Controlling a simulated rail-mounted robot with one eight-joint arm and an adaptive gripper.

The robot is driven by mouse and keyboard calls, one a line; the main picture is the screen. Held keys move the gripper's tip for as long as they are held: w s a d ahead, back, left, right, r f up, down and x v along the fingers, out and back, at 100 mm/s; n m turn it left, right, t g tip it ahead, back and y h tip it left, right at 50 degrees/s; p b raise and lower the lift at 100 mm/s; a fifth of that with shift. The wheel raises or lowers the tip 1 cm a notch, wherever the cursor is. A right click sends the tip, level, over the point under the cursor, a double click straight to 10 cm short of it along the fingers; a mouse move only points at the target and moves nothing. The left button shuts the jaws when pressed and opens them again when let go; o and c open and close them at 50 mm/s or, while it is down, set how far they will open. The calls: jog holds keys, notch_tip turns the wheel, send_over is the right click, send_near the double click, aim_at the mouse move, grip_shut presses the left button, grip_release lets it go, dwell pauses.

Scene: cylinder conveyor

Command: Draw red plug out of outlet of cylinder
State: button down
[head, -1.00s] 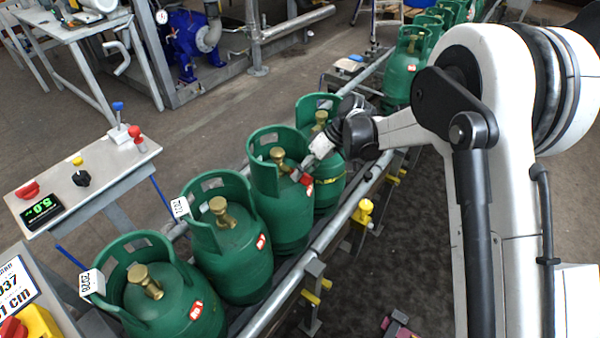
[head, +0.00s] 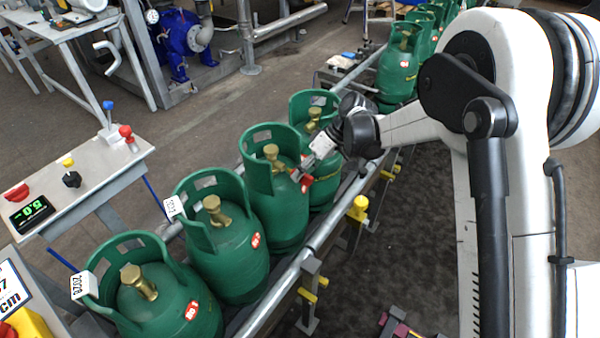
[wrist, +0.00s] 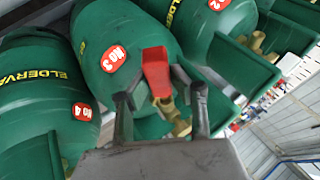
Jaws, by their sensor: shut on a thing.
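The red plug (head: 306,183) is beside the brass valve (head: 272,154) of the third green cylinder (head: 285,222) from the front. My gripper (head: 304,174) is shut on the plug, at the right side of the cylinder's collar. In the wrist view, the red plug (wrist: 156,72) shows between my two fingers (wrist: 160,98), in front of the cylinder labelled NO 3 (wrist: 112,30). The brass valve (wrist: 172,114) shows just beyond the plug there. A small gap seems to lie between plug and valve outlet in the head view, but the contact is partly hidden.
Neighbouring green cylinders (head: 224,240) stand close on both sides on the conveyor, with raised collars. A metal rail (head: 335,220) runs along the near side. A control table (head: 90,180) stands at left. The floor right of the rail is mostly open.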

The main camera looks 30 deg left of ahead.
jog(key=shift+d, duration=0.2)
jog(key=shift+r, duration=0.1)
jog(key=shift+r+p, duration=1.45)
jog(key=shift+r, duration=2.25)
